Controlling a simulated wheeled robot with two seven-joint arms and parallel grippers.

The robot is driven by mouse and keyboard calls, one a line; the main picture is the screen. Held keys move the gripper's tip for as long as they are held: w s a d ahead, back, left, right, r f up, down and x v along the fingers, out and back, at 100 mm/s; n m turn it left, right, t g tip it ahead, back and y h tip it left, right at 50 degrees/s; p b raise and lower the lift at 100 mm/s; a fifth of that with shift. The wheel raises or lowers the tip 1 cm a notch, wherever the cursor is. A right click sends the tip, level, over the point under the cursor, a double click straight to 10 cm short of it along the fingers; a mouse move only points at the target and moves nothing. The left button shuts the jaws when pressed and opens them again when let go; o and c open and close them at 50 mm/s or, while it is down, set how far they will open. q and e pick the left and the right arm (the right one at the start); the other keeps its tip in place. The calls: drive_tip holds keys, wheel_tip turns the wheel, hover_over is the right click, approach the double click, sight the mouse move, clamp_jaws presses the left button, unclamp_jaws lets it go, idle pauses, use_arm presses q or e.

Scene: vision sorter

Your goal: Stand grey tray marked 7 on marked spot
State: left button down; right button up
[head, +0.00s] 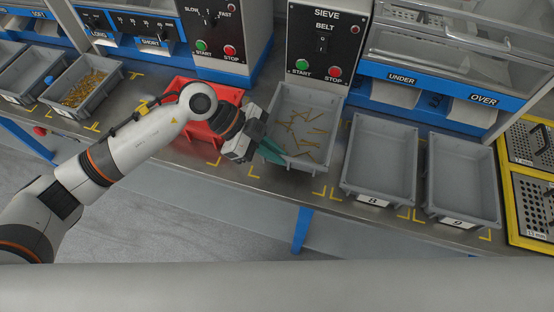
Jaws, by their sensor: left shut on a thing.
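A grey tray (335,112) with several thin brass-coloured pieces in it is below the SIEVE panel. Its number label is not visible, so I cannot read a 7. My left gripper (271,150), with teal fingers, is shut on this tray's left wall near the front corner. Yellow corner marks (320,193) show on the bench in front of the tray, with another mark (253,171) to the left. I cannot tell whether the tray touches the bench or hangs just above it. My right gripper is not in view.
Grey trays marked 8 (352,180) and 9 (432,195) stand empty to the right. A red tray (215,145) is on the left, partly behind my arm. The SIEVE panel (322,45) rises behind the held tray. The bench's front edge is close.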

use_arm(q)
wheel_tip(320, 180, down, 5)
drive_tip(key=shift+r, duration=0.1)
drive_tip(key=c, duration=1.5)
unclamp_jaws()
drive_tip(key=shift+a, duration=0.1)
drive_tip(key=v, duration=1.2)
drive_tip(key=shift+r, duration=0.1)
